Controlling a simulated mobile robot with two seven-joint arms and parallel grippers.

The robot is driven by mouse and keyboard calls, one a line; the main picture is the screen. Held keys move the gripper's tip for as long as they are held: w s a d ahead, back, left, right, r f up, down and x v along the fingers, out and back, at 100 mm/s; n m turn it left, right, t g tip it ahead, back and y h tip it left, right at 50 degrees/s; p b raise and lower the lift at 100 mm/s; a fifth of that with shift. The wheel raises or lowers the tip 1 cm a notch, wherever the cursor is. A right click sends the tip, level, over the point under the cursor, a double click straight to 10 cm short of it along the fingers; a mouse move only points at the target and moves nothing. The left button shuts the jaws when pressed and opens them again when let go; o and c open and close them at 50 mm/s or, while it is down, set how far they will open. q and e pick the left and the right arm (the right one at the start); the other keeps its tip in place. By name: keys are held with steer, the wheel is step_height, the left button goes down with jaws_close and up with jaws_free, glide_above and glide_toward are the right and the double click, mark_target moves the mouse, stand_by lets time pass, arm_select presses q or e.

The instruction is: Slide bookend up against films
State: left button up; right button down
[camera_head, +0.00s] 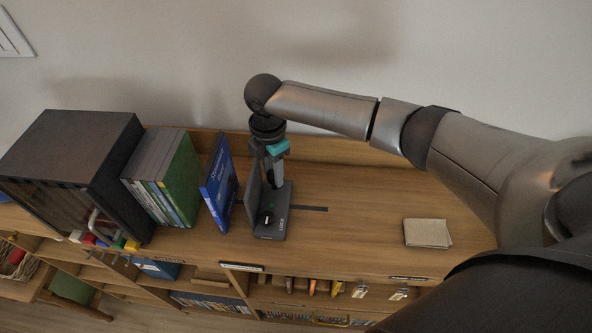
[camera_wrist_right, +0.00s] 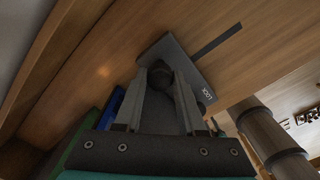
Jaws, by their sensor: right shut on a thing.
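The dark grey bookend (camera_head: 272,221) stands on the wooden shelf top, its upright plate on the left and its flat base, marked with pale lettering, on the right. My right gripper (camera_head: 270,183) comes down from above and is shut on a knob on the base. In the right wrist view the fingers (camera_wrist_right: 160,72) close around the dark knob, with the bookend base (camera_wrist_right: 198,72) beneath. The films (camera_head: 167,180) stand in a row on the left, a green case at their right end. A blue film (camera_head: 219,184) leans apart between them and the bookend, close to the plate. My left gripper is out of view.
A dark slot (camera_head: 310,209) runs right from the bookend base. A black box (camera_head: 72,160) stands left of the films. A beige cloth or paper stack (camera_head: 427,233) lies at the right. The shelf top (camera_head: 355,220) between is clear. A wall rises behind.

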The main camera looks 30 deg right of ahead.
mark_target(257, 170)
steer(key=w+a, duration=0.2)
steer(key=a, duration=0.1)
steer(key=shift+a, duration=0.1)
steer(key=c, duration=0.5)
jaws_free()
step_height(257, 170, up, 15)
steer(key=shift+r, duration=0.15)
steer(key=shift+c, duration=0.3)
